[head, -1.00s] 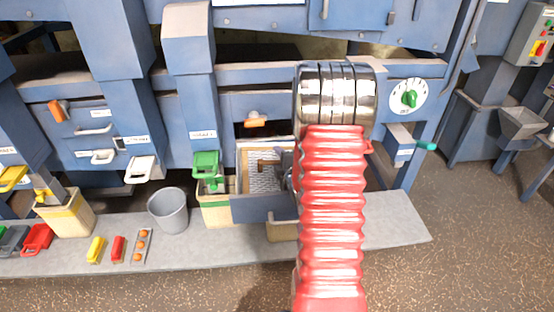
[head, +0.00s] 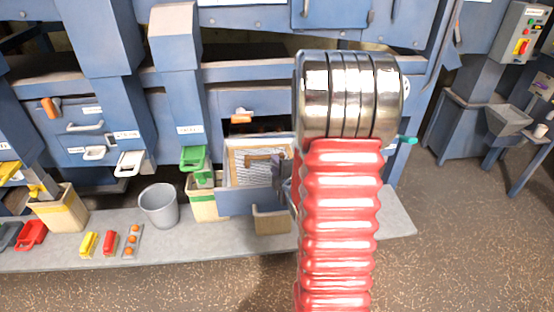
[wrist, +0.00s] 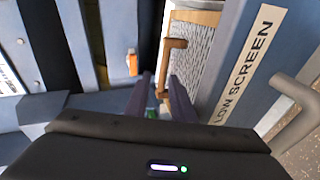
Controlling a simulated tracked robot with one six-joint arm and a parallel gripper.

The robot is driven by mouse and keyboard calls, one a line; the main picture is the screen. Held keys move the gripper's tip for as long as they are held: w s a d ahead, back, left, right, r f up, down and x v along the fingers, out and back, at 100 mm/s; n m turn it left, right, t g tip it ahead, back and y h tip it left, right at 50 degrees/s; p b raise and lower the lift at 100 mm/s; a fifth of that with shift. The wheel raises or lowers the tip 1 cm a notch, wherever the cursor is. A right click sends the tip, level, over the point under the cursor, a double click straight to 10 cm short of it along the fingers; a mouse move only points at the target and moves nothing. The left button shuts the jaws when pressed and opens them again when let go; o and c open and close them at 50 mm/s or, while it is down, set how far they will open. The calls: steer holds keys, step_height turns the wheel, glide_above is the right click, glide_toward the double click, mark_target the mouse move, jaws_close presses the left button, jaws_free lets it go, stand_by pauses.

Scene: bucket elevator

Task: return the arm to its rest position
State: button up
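My arm with its red ribbed sleeve and shiny bands rises through the right middle of the head view. My gripper (head: 280,172) shows only partly there, dark, beside the arm and over the open drawer (head: 240,203). In the wrist view my gripper's two fingers (wrist: 153,95) stand apart with a gap between them. I see nothing held.
Blue machine housings surround the drawer. On the grey slab (head: 200,245) stand a grey bucket (head: 159,206), a beige bin (head: 60,210), a green-striped bin (head: 205,200) and small red and yellow pieces. A control box (head: 520,35) stands at right. Open floor lies in front.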

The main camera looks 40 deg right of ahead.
steer(key=shift+a+f, duration=0.2)
steer(key=shift+a, duration=0.2)
steer(key=shift+s+a+r, duration=0.15)
steer(key=shift+s+r, duration=0.1)
steer(key=shift+s, duration=0.15)
steer(key=shift+w+a, duration=0.1)
steer(key=shift+w, duration=0.1)
